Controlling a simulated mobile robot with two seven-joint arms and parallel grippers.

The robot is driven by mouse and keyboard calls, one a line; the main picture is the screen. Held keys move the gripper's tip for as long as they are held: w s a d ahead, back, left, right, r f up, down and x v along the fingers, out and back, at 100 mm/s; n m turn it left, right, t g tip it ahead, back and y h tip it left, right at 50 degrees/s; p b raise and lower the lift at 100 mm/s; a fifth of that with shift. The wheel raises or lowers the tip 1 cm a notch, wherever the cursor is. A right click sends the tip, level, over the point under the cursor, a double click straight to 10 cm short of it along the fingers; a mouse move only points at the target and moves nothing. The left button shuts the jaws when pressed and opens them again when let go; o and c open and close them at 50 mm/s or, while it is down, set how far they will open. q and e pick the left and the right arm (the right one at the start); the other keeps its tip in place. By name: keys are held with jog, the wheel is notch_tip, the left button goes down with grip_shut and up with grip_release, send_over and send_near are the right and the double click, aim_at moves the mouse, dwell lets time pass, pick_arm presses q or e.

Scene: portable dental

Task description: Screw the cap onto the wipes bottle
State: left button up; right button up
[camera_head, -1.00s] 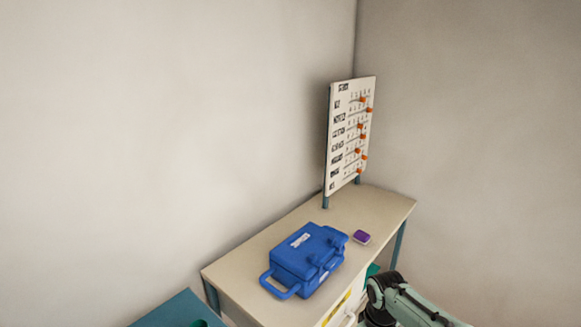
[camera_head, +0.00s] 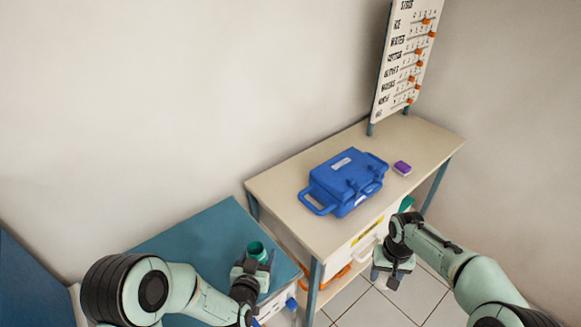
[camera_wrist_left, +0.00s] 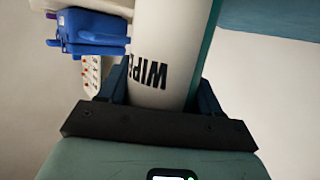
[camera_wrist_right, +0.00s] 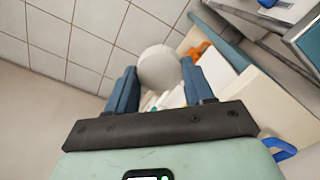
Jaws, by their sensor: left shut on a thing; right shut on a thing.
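My left gripper (camera_head: 250,277) is shut on the wipes bottle, whose round green open top (camera_head: 257,251) shows above the fingers in the head view. In the left wrist view the white body (camera_wrist_left: 160,45) with its black lettering lies between the fingers (camera_wrist_left: 158,98). My right gripper (camera_head: 393,272) is off to the right, beside the beige table and apart from the bottle. In the right wrist view its fingers (camera_wrist_right: 160,88) are shut on a round white thing, which looks like the cap (camera_wrist_right: 159,67).
A teal table (camera_head: 195,238) is under the left gripper. A beige table (camera_head: 283,198) stands beside it with a blue case (camera_head: 345,180), a purple box (camera_head: 402,168) and a status board (camera_head: 402,62). Tiled floor (camera_head: 390,305) shows between the arms.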

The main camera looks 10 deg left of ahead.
pick_arm(q)
jog(key=w+d+m+g+h, duration=0.4)
jog(key=d+m+g+h, duration=0.4)
jog(key=d+m+h, duration=0.4)
jog(key=shift+d+m+h, duration=0.3)
jog(key=shift+d+h, duration=0.2)
jog(key=shift+d, duration=1.4)
pick_arm(e)
jog(key=shift+w+a+r, duration=0.2)
jog(key=shift+w+a, duration=0.05)
jog(key=w+a+r+n, duration=0.1)
jog(key=a+r+n, duration=0.1)
jog(key=a+r, duration=0.5)
jog(key=w+a+r+n, duration=0.1)
jog(key=a+r+n, duration=0.2)
jog(key=a+r, duration=0.5)
jog(key=a, duration=0.5)
jog(key=shift+w+r, duration=0.15)
jog(key=shift+w, duration=0.2)
